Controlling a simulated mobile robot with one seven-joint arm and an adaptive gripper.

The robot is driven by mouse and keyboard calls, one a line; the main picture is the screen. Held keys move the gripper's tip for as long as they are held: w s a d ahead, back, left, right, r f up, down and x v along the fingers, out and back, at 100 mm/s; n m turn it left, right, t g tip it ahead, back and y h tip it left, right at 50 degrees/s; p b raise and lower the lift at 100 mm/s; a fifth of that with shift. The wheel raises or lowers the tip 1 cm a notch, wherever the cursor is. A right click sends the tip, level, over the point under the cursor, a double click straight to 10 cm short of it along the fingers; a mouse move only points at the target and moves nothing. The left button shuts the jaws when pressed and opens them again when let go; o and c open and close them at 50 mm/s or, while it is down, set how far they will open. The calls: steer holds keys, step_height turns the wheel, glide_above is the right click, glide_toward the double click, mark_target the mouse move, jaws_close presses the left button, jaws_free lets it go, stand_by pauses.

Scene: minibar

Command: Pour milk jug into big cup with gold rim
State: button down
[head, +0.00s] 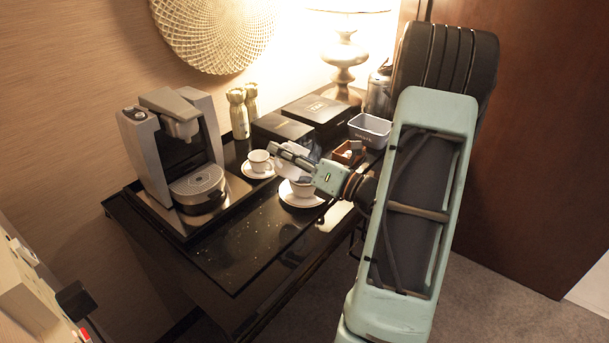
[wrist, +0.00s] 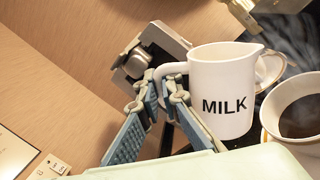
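The white milk jug (wrist: 222,82), marked MILK, is large in the wrist view. My gripper (wrist: 168,88) is shut on its handle at the left side of the jug; it also shows in the head view (head: 283,152). The big cup with gold rim (wrist: 288,112) is at the right edge of the wrist view, beside the jug, and holds dark coffee with steam above it. In the head view the big cup (head: 302,188) stands on a white saucer (head: 298,202), partly hidden by my gripper. The jug's contents are hidden.
A small cup (head: 259,160) on a saucer stands left of my gripper. A coffee machine (head: 178,150) is at the left of the black table (head: 240,245).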

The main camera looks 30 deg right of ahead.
steer(key=shift+w+d+m, duration=0.15)
steer(key=shift+d+m, duration=0.35)
steer(key=shift+m, duration=0.4)
stand_by(2.4)
steer(key=shift+a+n, duration=0.3)
steer(key=shift+n, duration=0.3)
steer(key=a+f+n+b, duration=0.2)
steer(key=f+n+b, duration=0.1)
steer(key=b, duration=0.1)
steer(key=s+a+f+n+g+b, duration=0.1)
steer(key=a+f+n+b, duration=0.1)
steer(key=f+n+b, duration=0.1)
steer(key=s+a+f+n+b, duration=0.1)
steer(key=a+f+n+b, duration=0.2)
steer(key=b, duration=0.2)
steer(key=shift+s+f+g, duration=0.15)
steer(key=shift+f+g, duration=0.15)
steer(key=shift+f, duration=0.1)
